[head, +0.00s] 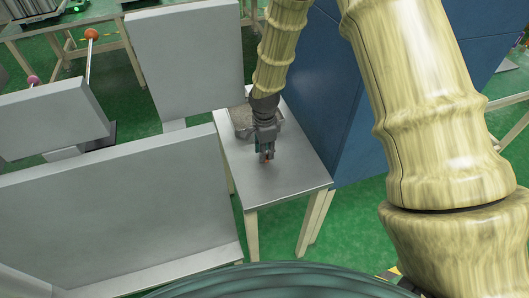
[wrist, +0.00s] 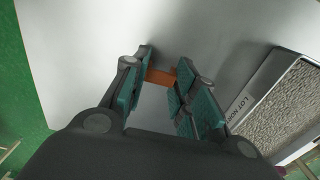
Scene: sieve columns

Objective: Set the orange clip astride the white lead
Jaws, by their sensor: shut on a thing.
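My gripper (wrist: 160,88) is shut on a small orange clip (wrist: 160,76), which spans between its two teal-padded fingers in the wrist view. In the head view my gripper (head: 266,156) hangs over a small grey table (head: 279,185), and only a speck of orange shows between the fingertips. I cannot tell whether the clip touches the table top. I make out no white lead in either view.
A tray of grainy grey material (wrist: 285,100) with a printed label stands beside my gripper on the table. A blue cabinet (head: 333,90) is close on the right. Grey panels (head: 120,205) stand to the left. The table's front half is bare.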

